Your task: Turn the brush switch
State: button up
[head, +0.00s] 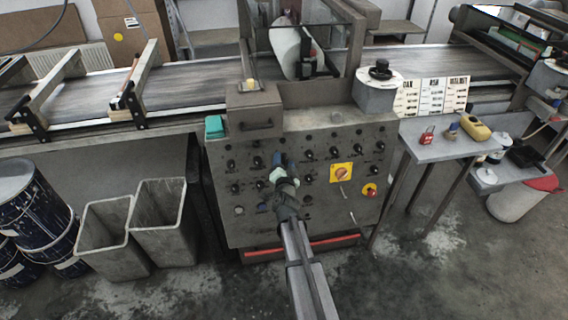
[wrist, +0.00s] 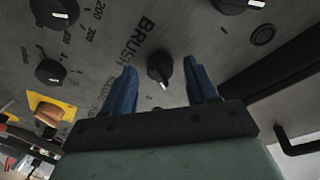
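The brush switch (wrist: 160,66) is a round black knob with a pointer on the grey control panel, beside the printed word BRUSH. In the wrist view my gripper (wrist: 162,68) has its two blue fingers open, one on each side of the knob, with a clear gap on both sides. No contact shows; I cannot tell how deep the fingertips reach. In the head view my gripper (head: 279,166) is in front of the upper middle of the panel (head: 225,212), and my arm hides the brush switch and part of the panel.
Other black knobs surround it, including one (wrist: 52,72) at the left in the wrist view. A yellow-plated rotary switch (head: 341,173) and a red button (head: 370,190) sit right on the panel. A conveyor (head: 190,80) runs behind. Grey bins (head: 160,225) stand left.

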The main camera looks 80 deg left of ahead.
jog(key=shift+d, duration=0.1)
jog(key=s+d+r, duration=0.1)
jog(key=s+d, duration=0.1)
jog(key=d, duration=1.1)
jog(key=shift+d+r, duration=0.15)
jog(key=shift+d, duration=0.05)
jog(key=shift+s, duration=0.15)
